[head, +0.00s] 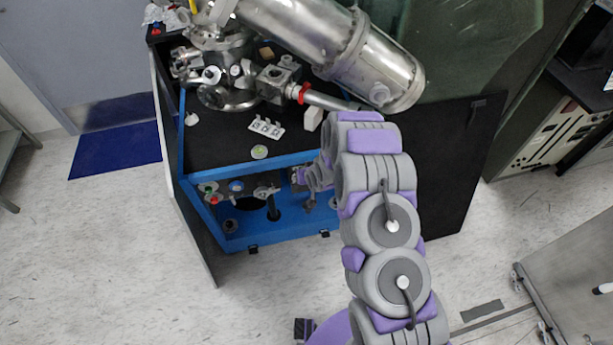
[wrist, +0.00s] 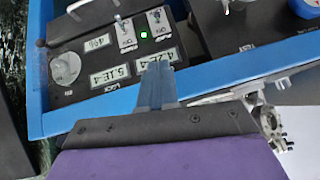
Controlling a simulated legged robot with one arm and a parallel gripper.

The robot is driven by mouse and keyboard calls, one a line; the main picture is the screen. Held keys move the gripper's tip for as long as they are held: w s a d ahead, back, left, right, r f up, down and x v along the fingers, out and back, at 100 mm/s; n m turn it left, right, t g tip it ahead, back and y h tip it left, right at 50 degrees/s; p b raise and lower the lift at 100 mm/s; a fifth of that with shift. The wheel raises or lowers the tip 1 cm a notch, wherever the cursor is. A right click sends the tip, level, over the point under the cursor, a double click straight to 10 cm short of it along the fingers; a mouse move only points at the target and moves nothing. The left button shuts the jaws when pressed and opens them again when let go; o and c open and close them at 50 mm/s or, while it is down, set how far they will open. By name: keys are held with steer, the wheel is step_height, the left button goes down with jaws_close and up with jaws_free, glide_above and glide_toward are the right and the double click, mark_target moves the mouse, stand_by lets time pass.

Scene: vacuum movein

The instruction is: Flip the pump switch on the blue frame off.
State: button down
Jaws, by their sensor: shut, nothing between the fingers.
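The blue frame (head: 262,228) is an open-fronted cart below a black top in the head view. Its blue rail (wrist: 90,113) crosses the wrist view. Behind the rail is a dark panel (wrist: 88,48) with two toggle switches, one at the left (wrist: 124,32) and one at the right (wrist: 156,19). A green light glows between them. I cannot read which one is the pump switch. My gripper (wrist: 157,70) is shut and empty, its tips over the panel's lower edge by a number label, apart from both toggles. In the head view my gripper (head: 310,198) is partly hidden at the frame's front right.
A metal vacuum chamber (head: 340,50) stands on the black top above my arm. Small valves and fittings (head: 230,190) sit inside the frame's left part. A knob (wrist: 65,66) is at the panel's left. Open floor (head: 120,260) lies left and in front.

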steer(key=w+a+f+b, duration=0.2)
steer(key=w+f, duration=0.1)
steer(key=f, duration=0.6)
steer(key=shift+a, duration=0.3)
steer(key=shift+w, duration=0.1)
steer(key=f+t+p, duration=0.1)
steer(key=s+f+t+p, duration=0.2)
steer(key=shift+d+f+y, duration=0.15)
steer(key=shift+d+y, duration=0.1)
steer(key=shift+y, duration=0.15)
stand_by(0.4)
